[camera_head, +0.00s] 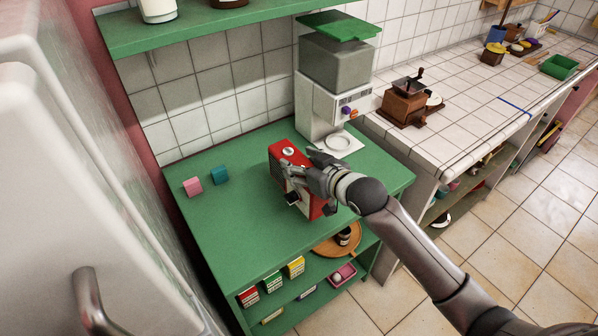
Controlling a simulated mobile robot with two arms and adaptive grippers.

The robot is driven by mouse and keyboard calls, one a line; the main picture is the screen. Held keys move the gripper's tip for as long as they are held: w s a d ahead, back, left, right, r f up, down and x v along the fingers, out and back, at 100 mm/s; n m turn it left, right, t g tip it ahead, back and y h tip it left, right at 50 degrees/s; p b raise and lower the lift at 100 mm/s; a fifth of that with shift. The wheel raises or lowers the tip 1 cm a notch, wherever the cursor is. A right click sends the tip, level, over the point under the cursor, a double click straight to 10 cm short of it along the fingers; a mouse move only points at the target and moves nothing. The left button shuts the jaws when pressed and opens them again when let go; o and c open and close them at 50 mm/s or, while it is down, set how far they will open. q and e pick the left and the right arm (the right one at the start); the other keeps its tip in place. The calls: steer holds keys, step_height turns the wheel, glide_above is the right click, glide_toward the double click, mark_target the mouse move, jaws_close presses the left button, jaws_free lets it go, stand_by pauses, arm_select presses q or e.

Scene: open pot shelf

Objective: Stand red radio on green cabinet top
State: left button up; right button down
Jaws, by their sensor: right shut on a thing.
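The red radio (283,153) is upright at the middle of the green cabinet top (222,235). Its base looks to be at or very near the surface, but my gripper and arm partly hide it, so I cannot tell whether it touches. My right gripper (296,185) is shut on the red radio from its right side, with the arm reaching in from the lower right. My left gripper is out of view.
A pink block (192,187) and a teal block (220,175) lie at the left of the cabinet top. A white dispenser (318,100) with a green lid stands behind the radio. A coffee grinder (404,103) stands on the tiled counter (460,125). The cabinet top's front is clear.

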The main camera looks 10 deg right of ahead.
steer(key=shift+w+a+f, duration=0.25)
steer(key=shift+w+f, duration=0.3)
steer(key=shift+w, duration=0.05)
steer(key=shift+f+p, duration=0.5)
steer(key=shift+f, duration=1.1)
steer(key=c, duration=0.5)
jaws_free()
steer(key=shift+s+f, duration=0.1)
steer(key=shift+s, duration=0.05)
steer(key=b+v, duration=0.1)
steer(key=v, duration=1.1)
